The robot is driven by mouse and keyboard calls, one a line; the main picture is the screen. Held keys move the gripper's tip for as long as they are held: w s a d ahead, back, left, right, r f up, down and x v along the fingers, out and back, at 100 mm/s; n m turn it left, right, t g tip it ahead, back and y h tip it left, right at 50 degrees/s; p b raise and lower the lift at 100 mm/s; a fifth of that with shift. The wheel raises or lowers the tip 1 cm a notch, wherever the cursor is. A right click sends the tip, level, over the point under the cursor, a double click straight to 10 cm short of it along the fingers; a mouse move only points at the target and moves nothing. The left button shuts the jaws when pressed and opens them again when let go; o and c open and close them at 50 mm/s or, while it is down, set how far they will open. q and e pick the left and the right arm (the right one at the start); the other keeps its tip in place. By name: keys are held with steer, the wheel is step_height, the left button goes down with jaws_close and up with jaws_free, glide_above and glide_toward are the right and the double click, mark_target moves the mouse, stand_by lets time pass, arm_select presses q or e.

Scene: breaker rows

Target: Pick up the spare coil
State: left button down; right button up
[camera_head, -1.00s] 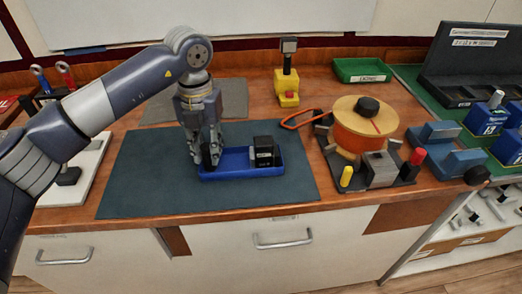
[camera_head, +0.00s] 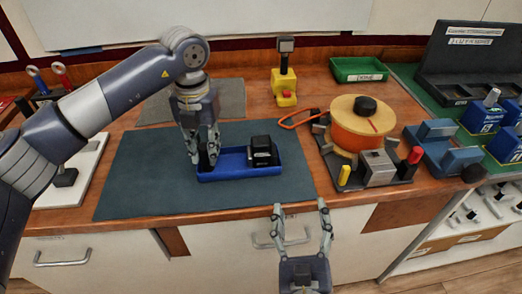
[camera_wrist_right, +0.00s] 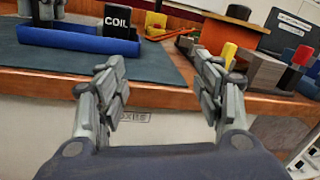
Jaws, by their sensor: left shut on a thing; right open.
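The spare coil is a black block (camera_head: 262,151) in the right part of a blue tray (camera_head: 232,174). In the right wrist view the block (camera_wrist_right: 118,20) shows a white "COIL" label. My left gripper (camera_head: 204,160) points down at the tray's left end and is shut there on what seems to be the tray's end; the fingers partly hide the grip. My right gripper (camera_head: 300,205) is open and empty, in front of the counter edge, below and to the right of the coil. It also shows in the right wrist view (camera_wrist_right: 157,68).
The tray stands on a dark green mat (camera_head: 140,180). To the right are an orange reel (camera_head: 357,135) on a black base, a grey block and red and yellow pegs. A green bin (camera_head: 360,70) and a yellow stand (camera_head: 285,88) are behind. Drawers lie below the counter.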

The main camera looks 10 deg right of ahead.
mark_target(262, 147)
steer(key=w+a+r+y, duration=0.1)
steer(key=w+a+r, duration=0.1)
steer(key=w+a+r+m+y, duration=0.1)
steer(key=w+a+r, duration=0.2)
steer(key=shift+w+a+y, duration=0.1)
steer(key=shift+a+y, duration=0.15)
steer(key=shift+y, duration=0.15)
steer(key=w, duration=0.6)
steer(key=shift+w+a, duration=0.2)
steer(key=shift+w, duration=0.2)
steer(key=shift+w+r, duration=0.1)
steer(key=shift+w, duration=2.65)
steer(key=shift+c, duration=0.6)
jaws_close()
